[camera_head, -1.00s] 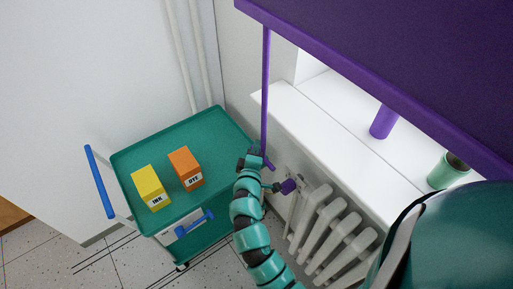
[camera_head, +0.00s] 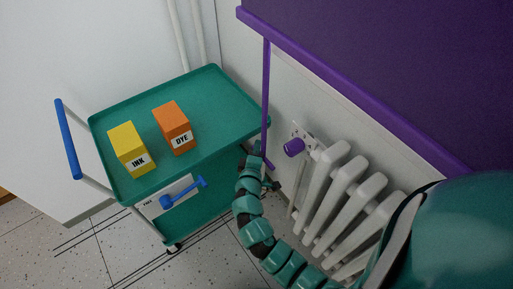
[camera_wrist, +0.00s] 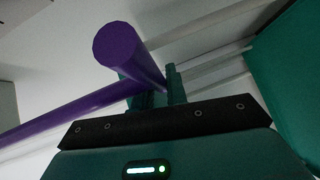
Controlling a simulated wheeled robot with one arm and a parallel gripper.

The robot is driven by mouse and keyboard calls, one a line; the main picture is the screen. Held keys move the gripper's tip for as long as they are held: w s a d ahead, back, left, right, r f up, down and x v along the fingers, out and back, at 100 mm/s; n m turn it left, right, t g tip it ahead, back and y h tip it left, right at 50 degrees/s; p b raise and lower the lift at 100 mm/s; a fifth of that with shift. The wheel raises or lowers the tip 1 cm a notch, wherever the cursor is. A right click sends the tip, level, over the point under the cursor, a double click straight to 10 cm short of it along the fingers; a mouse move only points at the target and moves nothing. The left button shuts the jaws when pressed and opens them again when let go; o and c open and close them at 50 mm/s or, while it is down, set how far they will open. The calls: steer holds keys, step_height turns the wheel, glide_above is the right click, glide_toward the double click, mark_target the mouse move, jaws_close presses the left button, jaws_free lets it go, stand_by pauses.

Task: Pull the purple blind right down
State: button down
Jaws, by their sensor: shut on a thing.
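The purple blind (camera_head: 420,70) hangs at the right in the head view, its bottom bar (camera_head: 345,90) running down to the right. A thin purple rod (camera_head: 266,100) hangs from the left end of the bar. My gripper (camera_head: 262,165) is at the rod's lower end, beside the trolley. In the wrist view, my gripper (camera_wrist: 150,88) is shut on a purple handle (camera_wrist: 122,48) with a round end. The rod (camera_wrist: 60,116) runs off to the left there. The bar's right end is hidden behind my arm.
A green trolley (camera_head: 215,100) with a yellow INK box (camera_head: 130,147), an orange DYE box (camera_head: 175,128) and blue handles stands close left of my gripper. A white radiator (camera_head: 335,190) with a purple knob (camera_head: 293,147) is close right. Speckled floor shows at lower left.

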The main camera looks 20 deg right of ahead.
steer(key=shift+s+f, duration=0.1)
steer(key=shift+f, duration=0.45)
steer(key=c, duration=1.4)
jaws_free()
steer(key=shift+r, duration=0.1)
steer(key=v, duration=1.7)
steer(key=shift+a+p, duration=0.2)
steer(key=shift+p, duration=0.1)
steer(key=shift+s, duration=0.1)
